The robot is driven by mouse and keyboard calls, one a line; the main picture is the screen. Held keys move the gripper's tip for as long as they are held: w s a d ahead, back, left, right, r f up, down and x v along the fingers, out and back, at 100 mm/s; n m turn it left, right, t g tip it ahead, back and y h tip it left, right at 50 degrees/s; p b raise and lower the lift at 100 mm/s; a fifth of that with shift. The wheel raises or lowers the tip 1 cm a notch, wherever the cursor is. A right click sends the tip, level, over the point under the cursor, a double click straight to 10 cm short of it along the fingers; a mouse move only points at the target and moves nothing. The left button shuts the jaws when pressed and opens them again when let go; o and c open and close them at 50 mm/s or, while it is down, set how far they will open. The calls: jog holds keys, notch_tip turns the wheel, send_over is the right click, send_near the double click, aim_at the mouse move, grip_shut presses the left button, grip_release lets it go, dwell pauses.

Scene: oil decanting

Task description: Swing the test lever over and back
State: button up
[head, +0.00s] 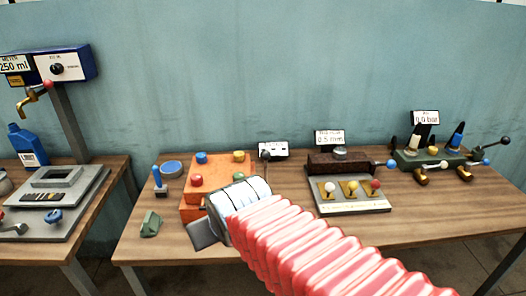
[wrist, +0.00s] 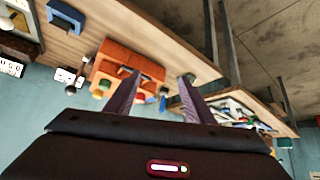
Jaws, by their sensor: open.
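A green device (head: 425,158) stands at the right end of the table in the head view, under a sign reading about 0.0 bar. In the head view my arm covers part of that block (head: 206,163), and the gripper is far left of the lever.
A dark red gauge unit (head: 335,164) and a pale panel with several coloured knobs (head: 349,206) stand between the orange block and the green device. A blue-handled stamp (head: 158,180) and a green wedge (head: 151,224) are at the left. A second table holds a blue bottle (head: 28,146).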

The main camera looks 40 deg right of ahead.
jog(key=w+d+f+m+t+h, duration=0.1)
jog(key=w+d+t+h, duration=0.1)
jog(key=w+d, duration=0.55)
jog(key=w+d+f+t+h, duration=0.1)
jog(key=w+d+f+t, duration=0.1)
jog(key=w+d, duration=0.6)
jog(key=d+f+t+h, duration=0.1)
jog(key=d+t, duration=0.1)
jog(key=d, duration=0.4)
jog(key=s+d+f+t+h, duration=0.1)
jog(key=d+t, duration=0.2)
jog(key=d, duration=0.3)
jog(key=shift+d+f+m+h, duration=0.3)
jog(key=shift+d+f, duration=0.05)
